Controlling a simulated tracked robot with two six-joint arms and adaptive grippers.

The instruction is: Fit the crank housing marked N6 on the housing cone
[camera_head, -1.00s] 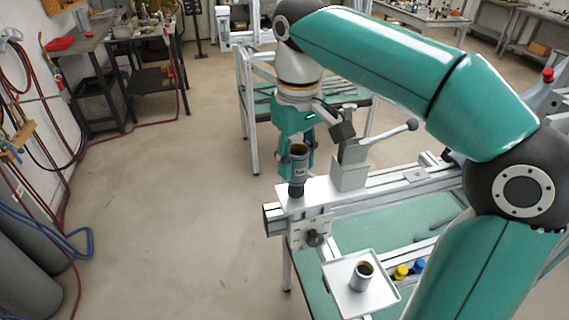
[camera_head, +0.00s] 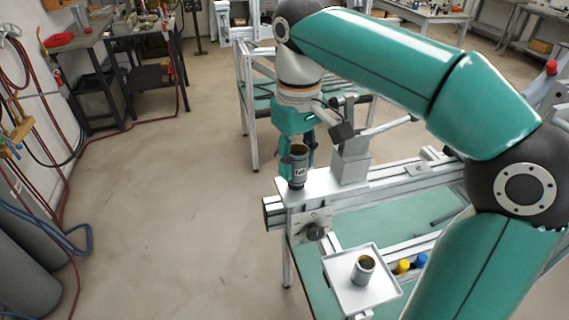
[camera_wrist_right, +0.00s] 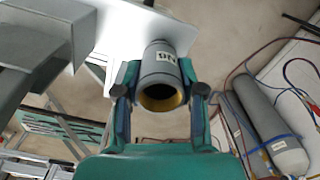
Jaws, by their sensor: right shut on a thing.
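The crank housing marked N6 (camera_head: 297,174) is a grey upright cylinder with a brownish-yellow bore. My right gripper (camera_head: 298,160) is shut on it at the end of the rail fixture. In the right wrist view the housing (camera_wrist_right: 161,72) sits between the two fingers of the gripper (camera_wrist_right: 160,88), its N6 label showing. The housing's lower end is down at the light end plate (camera_head: 322,184). The dark housing cone is hidden under or inside the housing; I cannot tell whether the housing is fully seated. My left gripper is not in view.
A grey block with a lever (camera_head: 351,168) stands on the rail right beside the housing. A white tray (camera_head: 341,290) at the front holds another grey cylinder (camera_head: 363,269). Yellow and blue caps (camera_head: 403,266) lie beside it.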

